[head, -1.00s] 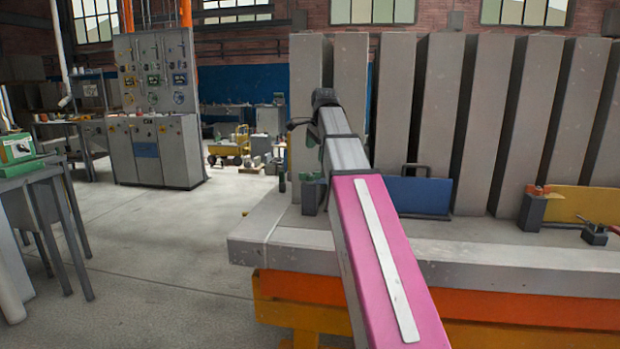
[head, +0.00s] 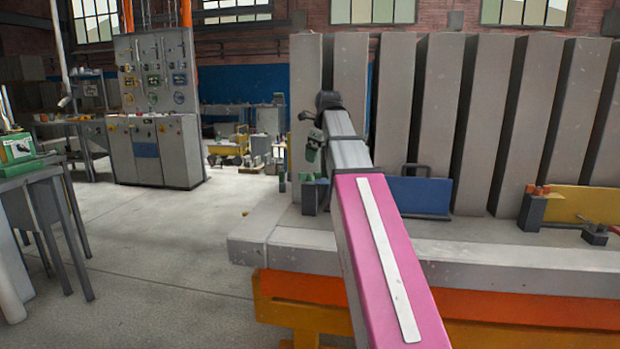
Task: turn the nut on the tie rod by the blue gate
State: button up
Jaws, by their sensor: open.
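The blue gate (head: 422,196) stands on the grey bed against the upright grey panels, with a dark handle on top. A dark grey block (head: 309,198) stands left of it, partly behind my arm, with a small greenish piece (head: 308,178) on top. I cannot make out the nut or tie rod clearly; my arm covers the space between the block and the gate. My gripper (head: 311,155) hangs just above the block, small and dark at the arm's far end. It is open, and nothing shows between its fingers. I cannot tell whether it touches anything.
A yellow gate (head: 585,204) stands farther right, with an orange-topped dark block (head: 532,212) and a small dark clamp (head: 594,234). The grey bed (head: 330,250) is clear in front. A control cabinet (head: 155,150) and a table (head: 45,185) stand left; floor between is free.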

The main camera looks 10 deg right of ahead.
jog(key=m, duration=0.5)
jog(key=shift+s+d+m, duration=0.1)
jog(key=shift+s+m, duration=0.2)
jog(key=shift+s, duration=0.1)
